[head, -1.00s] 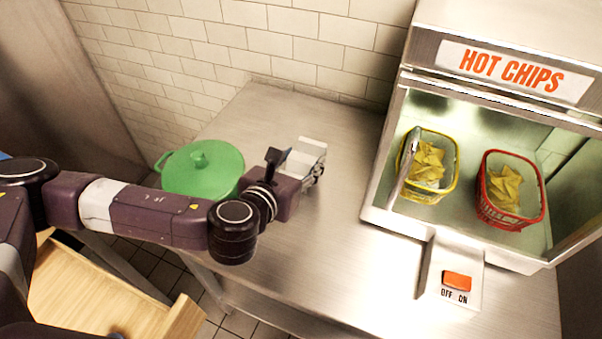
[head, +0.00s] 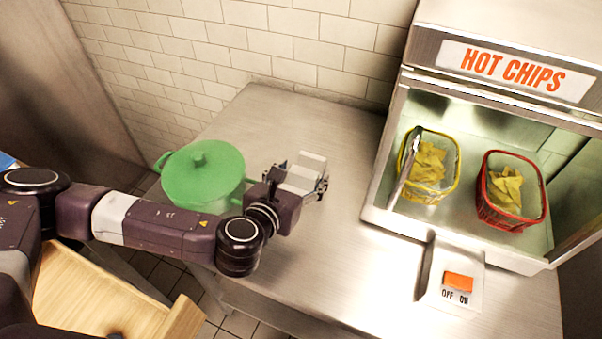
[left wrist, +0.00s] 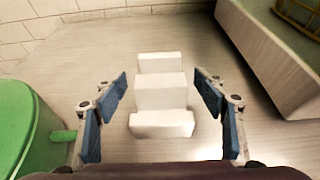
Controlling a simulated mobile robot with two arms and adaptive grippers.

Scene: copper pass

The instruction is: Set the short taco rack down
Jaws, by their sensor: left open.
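The short taco rack (head: 311,165) is a small white stepped block on the steel counter, right of the green pot. In the left wrist view the rack (left wrist: 160,97) sits upright, centred between my fingers. My left gripper (head: 303,178) is around the rack in the head view, its body hiding the near part. In the left wrist view my left gripper (left wrist: 161,84) is open, with a gap between each blue finger pad and the rack. My right gripper is not in view.
The green lidded pot (head: 195,180) stands close left of the gripper. The hot chips warmer (head: 395,225), with a yellow basket (head: 452,178) and a red basket (head: 541,208), stands at the right. The steel counter (head: 330,265) is clear in front; a tiled wall is behind.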

